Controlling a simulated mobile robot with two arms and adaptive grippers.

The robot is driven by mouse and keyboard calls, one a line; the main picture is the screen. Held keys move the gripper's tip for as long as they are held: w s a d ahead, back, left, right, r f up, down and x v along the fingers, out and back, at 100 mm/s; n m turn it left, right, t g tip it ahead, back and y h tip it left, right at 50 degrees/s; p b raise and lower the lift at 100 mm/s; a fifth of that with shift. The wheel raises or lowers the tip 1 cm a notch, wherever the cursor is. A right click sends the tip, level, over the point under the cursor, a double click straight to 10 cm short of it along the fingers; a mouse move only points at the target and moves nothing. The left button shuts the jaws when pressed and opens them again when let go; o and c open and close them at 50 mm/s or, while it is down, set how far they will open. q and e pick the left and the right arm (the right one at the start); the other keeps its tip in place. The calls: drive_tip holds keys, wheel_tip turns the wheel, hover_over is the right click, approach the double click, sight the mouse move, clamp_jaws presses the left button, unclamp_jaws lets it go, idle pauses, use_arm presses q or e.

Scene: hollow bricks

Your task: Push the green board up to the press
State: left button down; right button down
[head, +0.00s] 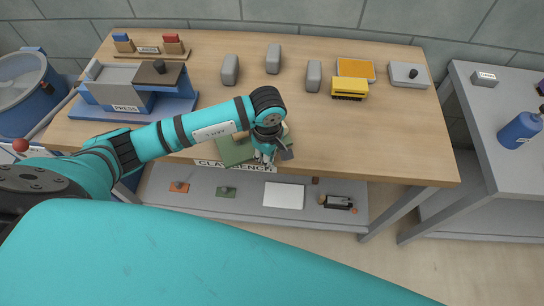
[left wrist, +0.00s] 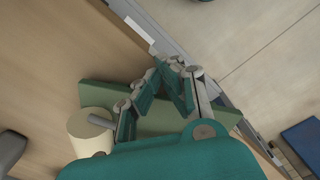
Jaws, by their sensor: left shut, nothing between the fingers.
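The green board (head: 234,151) lies flat on the bench near its front edge, to the right of the press and apart from it. My left arm crosses above and hides part of it. The press (head: 118,98) is grey with a black knob and stands on a blue base at the bench's left. My left gripper (head: 265,158) is shut and empty, over the board's right part near the front edge. In the left wrist view the fingers (left wrist: 170,75) are above the green board (left wrist: 155,125); contact cannot be told. My right gripper is not in view.
A cream cylinder (left wrist: 90,132) is at the board. A blue bin (head: 25,95) is at the left. The bench's right front is clear.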

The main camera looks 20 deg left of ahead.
sight(241, 141)
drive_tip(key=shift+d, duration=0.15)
